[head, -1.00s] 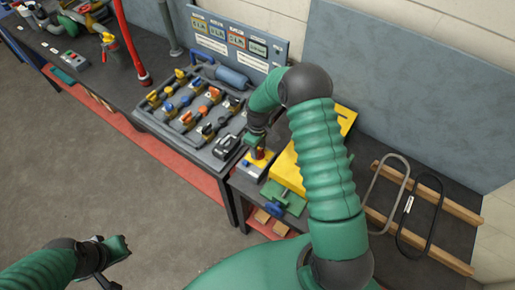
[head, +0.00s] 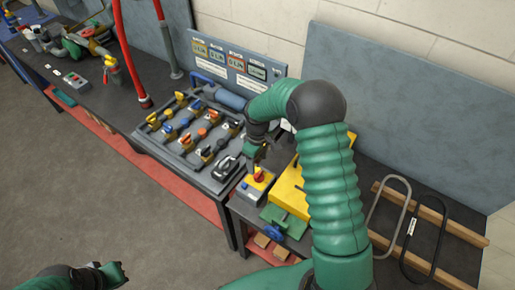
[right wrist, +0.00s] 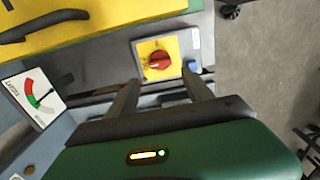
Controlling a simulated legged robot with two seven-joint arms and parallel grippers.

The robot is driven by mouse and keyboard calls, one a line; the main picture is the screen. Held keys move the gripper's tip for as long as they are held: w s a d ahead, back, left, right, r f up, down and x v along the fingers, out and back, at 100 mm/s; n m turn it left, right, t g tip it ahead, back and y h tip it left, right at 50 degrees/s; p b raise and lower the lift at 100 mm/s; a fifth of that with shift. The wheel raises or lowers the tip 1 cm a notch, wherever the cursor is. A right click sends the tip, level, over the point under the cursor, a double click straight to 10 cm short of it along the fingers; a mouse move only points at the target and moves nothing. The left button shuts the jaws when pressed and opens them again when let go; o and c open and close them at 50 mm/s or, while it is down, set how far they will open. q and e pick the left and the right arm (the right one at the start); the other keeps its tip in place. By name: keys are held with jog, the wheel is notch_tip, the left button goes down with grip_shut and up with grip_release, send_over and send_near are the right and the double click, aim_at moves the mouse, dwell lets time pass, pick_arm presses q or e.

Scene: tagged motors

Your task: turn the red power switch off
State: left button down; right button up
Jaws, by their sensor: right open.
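The red power switch (head: 259,176) is a rotary knob on a yellow plate, on top of a small grey box (head: 251,191) at the front left of the right bench. In the right wrist view, the red knob (right wrist: 159,60) shows whole on the yellow plate (right wrist: 176,73), its grip lying roughly across the picture. My right gripper (head: 257,160) is just behind and above the switch, apart from it. In the right wrist view, my right gripper (right wrist: 160,76) is open and empty, its fingers pointing toward the box. My left gripper (head: 117,273) is far off at the lower left.
A grey panel of coloured switches (head: 193,132) stands left of the box. A gauge card (right wrist: 32,96) shows in the right wrist view. Two loops lie on wooden bars (head: 456,225) farther right.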

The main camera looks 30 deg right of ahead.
notch_tip(320, 180, up, 10)
jog(key=shift+r+b, duration=0.2)
jog(key=shift+b, duration=0.25)
jog(key=s+a+f+m+t, duration=0.1)
jog(key=s+a+m, duration=0.1)
jog(key=s+a, duration=0.4)
jog(key=s+a+f+m+t, duration=0.1)
jog(key=s+a, duration=0.4)
jog(key=s, duration=0.5)
jog(key=shift+s+a+f+m+t, duration=0.2)
jog(key=shift+a+m+t, duration=0.15)
jog(key=shift+m, duration=0.45)
jog(key=shift+s+a+r, duration=0.1)
jog(key=shift+a, duration=0.1)
